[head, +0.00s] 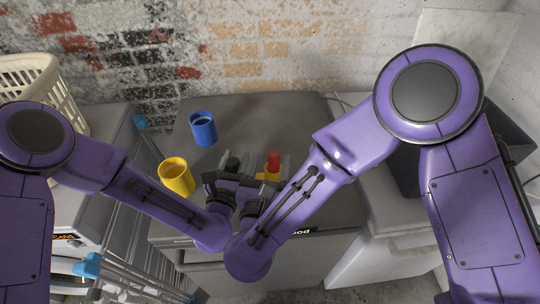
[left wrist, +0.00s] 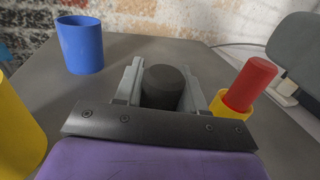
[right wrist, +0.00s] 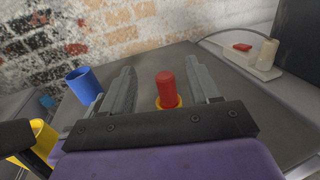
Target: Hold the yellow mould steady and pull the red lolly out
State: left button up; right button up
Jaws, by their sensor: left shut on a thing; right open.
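The red lolly (head: 274,157) stands upright in the small yellow mould (head: 268,177) on the grey worktop. My left gripper (head: 233,162) is shut on a black cylinder (left wrist: 162,88), left of the mould, not on the mould. In the left wrist view the lolly (left wrist: 250,84) and mould (left wrist: 228,108) are outside the right finger. My right gripper (head: 272,165) is open. In the right wrist view the lolly (right wrist: 166,88) shows between its fingers, nearer the right one, with the mould's rim (right wrist: 178,101) partly hidden by the gripper's body.
A blue cup (head: 203,129) stands farther back on the worktop, and a yellow cup (head: 177,178) stands at its left edge. A pale box with a red button (right wrist: 243,47) is at the back right. The back middle of the worktop is clear.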

aim_at(275, 153)
notch_tip(275, 153, down, 4)
jog(key=shift+f, duration=0.2)
jog(key=x, duration=0.7)
jog(key=shift+w+d+f, duration=0.1)
jog(key=shift+w+f, duration=0.15)
jog(key=shift+f, duration=0.05)
jog(key=c, duration=1)
jog(key=o, duration=0.4)
jog(key=c, duration=0.5)
jog(key=shift+o, duration=0.2)
jog(key=shift+r, duration=0.15)
